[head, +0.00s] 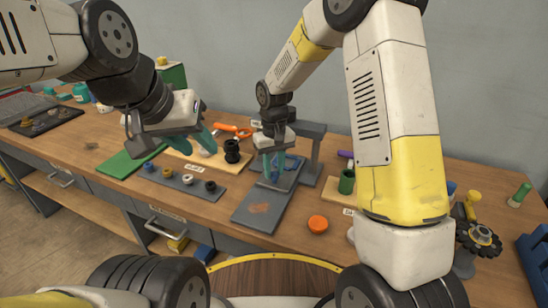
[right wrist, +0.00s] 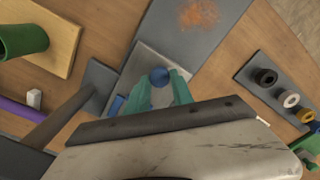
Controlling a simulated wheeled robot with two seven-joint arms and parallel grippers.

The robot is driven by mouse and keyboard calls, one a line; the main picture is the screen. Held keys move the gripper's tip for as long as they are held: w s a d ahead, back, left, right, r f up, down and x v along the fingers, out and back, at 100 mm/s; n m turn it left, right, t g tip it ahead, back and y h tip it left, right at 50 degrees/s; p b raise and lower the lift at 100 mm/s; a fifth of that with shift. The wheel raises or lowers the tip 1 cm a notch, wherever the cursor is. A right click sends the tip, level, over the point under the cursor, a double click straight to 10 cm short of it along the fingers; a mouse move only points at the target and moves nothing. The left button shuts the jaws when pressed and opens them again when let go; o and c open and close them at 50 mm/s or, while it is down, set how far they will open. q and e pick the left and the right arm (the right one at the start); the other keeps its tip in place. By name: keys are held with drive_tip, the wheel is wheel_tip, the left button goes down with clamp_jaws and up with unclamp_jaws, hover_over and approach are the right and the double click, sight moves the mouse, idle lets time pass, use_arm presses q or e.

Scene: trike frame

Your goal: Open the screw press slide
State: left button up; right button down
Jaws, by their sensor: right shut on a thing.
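The screw press (head: 311,150) is a grey frame with an upright and an overhanging arm, standing mid-table. A flat grey plate (head: 262,208) with a rusty orange patch extends from it towards me; it also shows in the right wrist view (right wrist: 196,38). My right gripper (head: 273,176) is low at the press. In the right wrist view, its teal fingers (right wrist: 157,90) are shut on a round blue knob (right wrist: 160,76) above a lighter grey plate (right wrist: 146,62). My left gripper (head: 182,146) hangs open and empty above the table, left of the press.
A grey strip with several rings (head: 182,182) lies left of the plate. A blue bin (head: 535,262) is far right.

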idle(0.7)
drive_tip(key=s+a, duration=0.2)
drive_tip(key=s, duration=0.2)
drive_tip(key=s+a, duration=0.2)
drive_tip(key=s, duration=0.3)
drive_tip(key=s+a, duration=0.1)
drive_tip(key=s, duration=0.4)
drive_tip(key=shift+a, duration=0.4)
drive_tip(key=c, duration=1.1)
unclamp_jaws()
wheel_tip(320, 180, up, 8)
drive_tip(key=shift+f, duration=0.1)
